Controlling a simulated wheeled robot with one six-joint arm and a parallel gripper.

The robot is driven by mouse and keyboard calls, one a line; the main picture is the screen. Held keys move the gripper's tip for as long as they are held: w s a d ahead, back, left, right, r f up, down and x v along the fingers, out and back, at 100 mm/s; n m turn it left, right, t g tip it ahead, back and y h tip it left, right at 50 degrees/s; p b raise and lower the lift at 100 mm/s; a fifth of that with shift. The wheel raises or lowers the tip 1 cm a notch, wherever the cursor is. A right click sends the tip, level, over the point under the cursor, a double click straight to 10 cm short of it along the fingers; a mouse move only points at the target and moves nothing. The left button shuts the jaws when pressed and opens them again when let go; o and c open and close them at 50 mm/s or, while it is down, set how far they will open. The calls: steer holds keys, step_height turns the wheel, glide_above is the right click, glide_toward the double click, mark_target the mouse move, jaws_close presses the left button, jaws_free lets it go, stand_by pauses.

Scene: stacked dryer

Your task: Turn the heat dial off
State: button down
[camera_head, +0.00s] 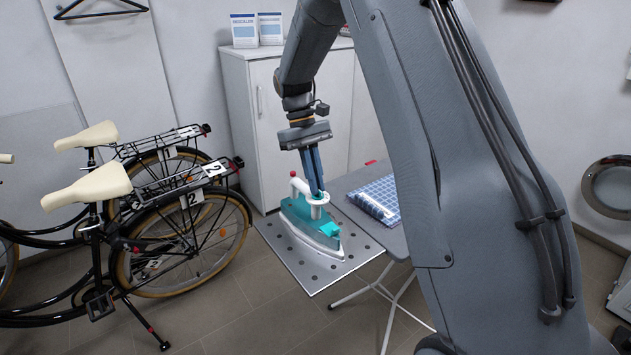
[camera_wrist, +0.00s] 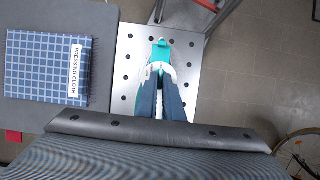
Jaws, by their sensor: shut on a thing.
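A teal and white iron (camera_head: 313,230) rests on the perforated metal plate (camera_head: 292,262) at the end of the ironing board. A white round heat dial (camera_head: 318,199) sits on top of the iron. My gripper (camera_head: 318,190) comes down from above with its blue fingers shut on the dial. In the wrist view, the fingers of my gripper (camera_wrist: 161,82) cover most of the iron (camera_wrist: 160,54), and the dial between them is mostly hidden. Its markings cannot be read. A small red part (camera_head: 293,174) shows at the top of the iron's white post.
A blue checked pressing cloth (camera_head: 378,196) lies on the ironing board (camera_head: 350,182) beside the plate; it also shows in the wrist view (camera_wrist: 38,68). Bicycles (camera_head: 190,240) stand at the left. A white cabinet (camera_head: 262,140) stands behind. Open floor lies in front.

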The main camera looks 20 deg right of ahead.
steer(key=c, duration=1.9)
jaws_free()
steer(key=d+b+v, duration=0.1)
steer(key=b+v, duration=0.1)
steer(key=v, duration=0.5)
steer(key=shift+a+r+b, duration=0.35)
steer(key=shift+a+r, duration=0.1)
steer(key=shift+a, duration=0.1)
steer(key=shift+w, duration=0.1)
